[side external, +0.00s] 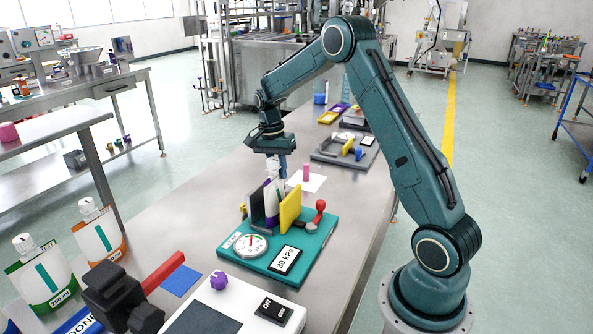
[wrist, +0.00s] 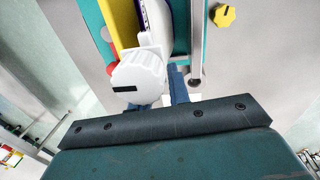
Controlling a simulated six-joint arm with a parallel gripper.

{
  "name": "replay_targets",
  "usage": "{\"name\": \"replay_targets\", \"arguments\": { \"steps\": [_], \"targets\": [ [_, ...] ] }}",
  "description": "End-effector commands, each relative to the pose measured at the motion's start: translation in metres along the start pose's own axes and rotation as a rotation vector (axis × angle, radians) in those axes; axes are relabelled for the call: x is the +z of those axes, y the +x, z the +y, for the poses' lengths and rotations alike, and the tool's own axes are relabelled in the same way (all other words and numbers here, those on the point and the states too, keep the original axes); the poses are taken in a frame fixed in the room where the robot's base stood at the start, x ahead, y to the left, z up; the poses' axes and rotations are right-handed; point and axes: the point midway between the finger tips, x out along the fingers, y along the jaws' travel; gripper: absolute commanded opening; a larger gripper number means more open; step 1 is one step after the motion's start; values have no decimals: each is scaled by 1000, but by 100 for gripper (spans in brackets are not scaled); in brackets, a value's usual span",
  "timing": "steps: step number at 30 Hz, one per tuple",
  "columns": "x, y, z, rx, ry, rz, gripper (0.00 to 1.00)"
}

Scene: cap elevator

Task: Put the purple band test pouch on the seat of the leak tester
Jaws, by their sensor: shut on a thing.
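The purple band test pouch (side external: 270,193) is upright with a white cap on top. It stands between the dark plate (side external: 257,208) and the yellow plate (side external: 290,207) of the teal leak tester (side external: 313,246). Whether its bottom rests on the seat is hidden. My gripper (side external: 279,166) is above the tester, shut on the pouch at its white-capped top. In the wrist view the white cap (wrist: 138,77) is large at my fingers (wrist: 165,92), and a strip of the pouch (wrist: 155,18) shows beside the yellow plate (wrist: 122,20).
The tester carries a gauge (side external: 250,245), a 30 kPa sign (side external: 285,260) and a red-knobbed lever (side external: 319,206). Green-band (side external: 42,276) and orange-band (side external: 100,236) pouches stand front left. A pink cylinder (side external: 305,173) is behind the tester.

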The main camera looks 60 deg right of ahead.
Motion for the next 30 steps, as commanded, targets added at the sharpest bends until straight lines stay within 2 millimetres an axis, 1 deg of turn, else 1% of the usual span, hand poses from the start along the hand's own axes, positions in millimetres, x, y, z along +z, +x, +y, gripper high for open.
{"name": "replay_targets", "arguments": {
  "steps": [6,7,10,19,23,26,30],
  "targets": [
    [0,2,0,0,0,0,0],
    [0,3,0,1,0,-1,20],
    [0,2,0,1,0,0,40],
    [0,2,0,0,0,0,40],
    [0,-1,0,-1,-1,1,40],
    [0,-7,0,-1,-1,1,40],
    [0,-21,-1,-2,-1,1,40]
  ]
}}
